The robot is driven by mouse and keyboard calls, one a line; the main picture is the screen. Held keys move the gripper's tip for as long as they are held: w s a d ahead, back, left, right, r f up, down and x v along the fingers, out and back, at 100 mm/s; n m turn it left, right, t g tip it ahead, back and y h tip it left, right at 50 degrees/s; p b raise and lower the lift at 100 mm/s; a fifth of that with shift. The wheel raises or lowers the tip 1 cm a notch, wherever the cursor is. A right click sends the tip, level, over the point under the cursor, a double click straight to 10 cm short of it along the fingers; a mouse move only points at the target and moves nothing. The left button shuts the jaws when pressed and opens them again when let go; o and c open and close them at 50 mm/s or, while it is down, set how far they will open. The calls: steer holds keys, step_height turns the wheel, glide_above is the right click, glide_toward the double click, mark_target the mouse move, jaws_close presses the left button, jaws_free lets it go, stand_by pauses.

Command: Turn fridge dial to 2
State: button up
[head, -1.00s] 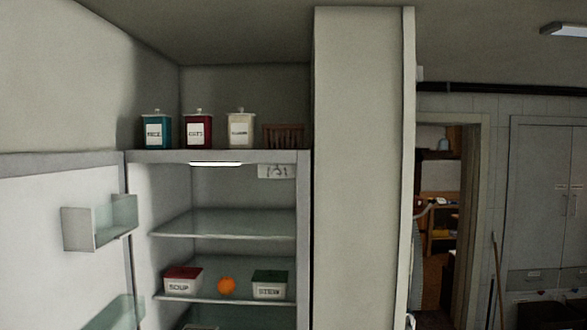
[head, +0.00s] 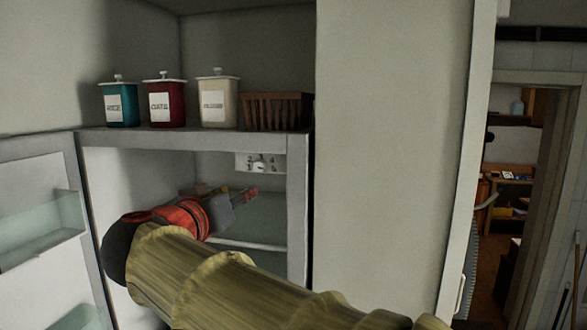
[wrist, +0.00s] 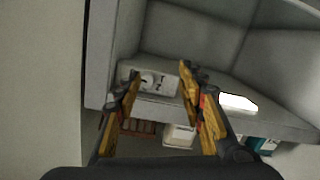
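The fridge (head: 296,200) stands open. Its dial (head: 261,166) is a small knob on a white panel (head: 242,161) under the top right of the compartment. The dial also shows in the wrist view (wrist: 147,78), between my fingers and ahead of them. The setting it points to is too small to read. My gripper (head: 250,192) is inside the upper fridge compartment, just below and in front of the panel. In the wrist view my gripper (wrist: 160,74) has its two fingers spread apart with nothing between them, and they look apart from the dial.
A teal canister (head: 119,105), a red canister (head: 164,104), a cream canister (head: 217,103) and a brown slatted basket (head: 276,110) stand on top of the fridge. The open door (head: 35,165) is at left. A glass shelf (head: 262,228) lies below my gripper. A wall (head: 395,150) flanks the right.

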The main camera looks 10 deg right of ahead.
mark_target(258, 168)
steer(key=shift+w+d+r+m+t+h+p, duration=0.25)
steer(key=shift+w+d+r+m, duration=0.35)
steer(key=shift+w, duration=0.65)
steer(key=shift+w+d+r+m+t+y+p, duration=0.1)
steer(key=shift+w+d+r+m+p, duration=0.3)
steer(key=shift+w+d+r+m, duration=0.55)
steer(key=shift+w+d+r+m+t+h+p, duration=0.15)
steer(key=shift+w+d+m+p, duration=0.25)
steer(key=shift+w, duration=1.1)
steer(key=shift+c, duration=0.5)
jaws_close()
